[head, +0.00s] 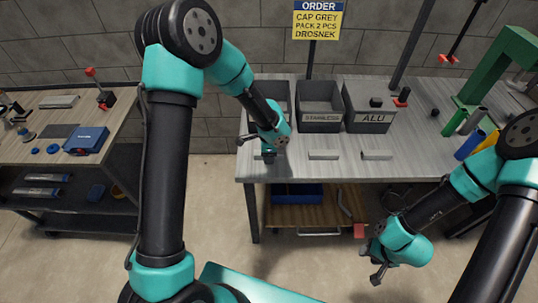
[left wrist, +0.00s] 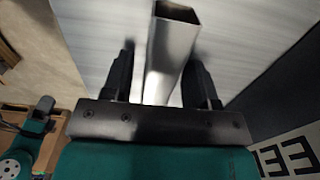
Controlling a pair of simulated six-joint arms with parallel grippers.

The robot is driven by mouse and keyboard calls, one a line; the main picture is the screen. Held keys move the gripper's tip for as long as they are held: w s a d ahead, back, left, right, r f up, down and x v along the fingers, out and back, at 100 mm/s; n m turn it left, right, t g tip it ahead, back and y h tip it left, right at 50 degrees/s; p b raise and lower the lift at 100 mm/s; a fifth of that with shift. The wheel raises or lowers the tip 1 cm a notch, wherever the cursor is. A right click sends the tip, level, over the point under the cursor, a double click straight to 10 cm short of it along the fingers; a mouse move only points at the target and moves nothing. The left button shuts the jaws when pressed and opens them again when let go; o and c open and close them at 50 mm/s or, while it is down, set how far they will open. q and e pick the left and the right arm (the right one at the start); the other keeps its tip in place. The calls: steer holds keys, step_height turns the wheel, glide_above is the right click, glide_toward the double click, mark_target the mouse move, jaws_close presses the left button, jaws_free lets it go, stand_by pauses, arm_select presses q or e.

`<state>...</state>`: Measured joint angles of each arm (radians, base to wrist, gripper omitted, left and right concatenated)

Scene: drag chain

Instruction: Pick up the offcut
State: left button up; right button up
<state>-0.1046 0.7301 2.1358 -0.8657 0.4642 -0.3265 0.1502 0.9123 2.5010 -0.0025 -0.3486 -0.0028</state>
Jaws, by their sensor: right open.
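A square, hollow metal offcut (left wrist: 170,55) lies on the grey bench, between the fingers of my left gripper (left wrist: 160,85) in the left wrist view. A gap shows between the offcut and the fingers, so the gripper looks open around it. In the head view my left gripper (head: 268,156) is low over the bench's front left part and mostly hides this piece. Two similar pale bars, one in the middle (head: 323,155) and one to the right (head: 376,155), lie in a row beside it. My right gripper (head: 377,270) is open and empty, in front of the bench.
Behind the bars stand grey bins, one marked STAINLESS (head: 320,118) and one marked ALU (head: 372,118); the left bin is partly hidden by my left arm. A green press frame (head: 490,80) and coloured cylinders occupy the bench's right side. A second bench (head: 50,110) stands at left.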

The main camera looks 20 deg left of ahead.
arm_select(q)
steer(key=c, duration=0.9)
steer(key=shift+o, duration=0.2)
steer(key=shift+r, duration=0.2)
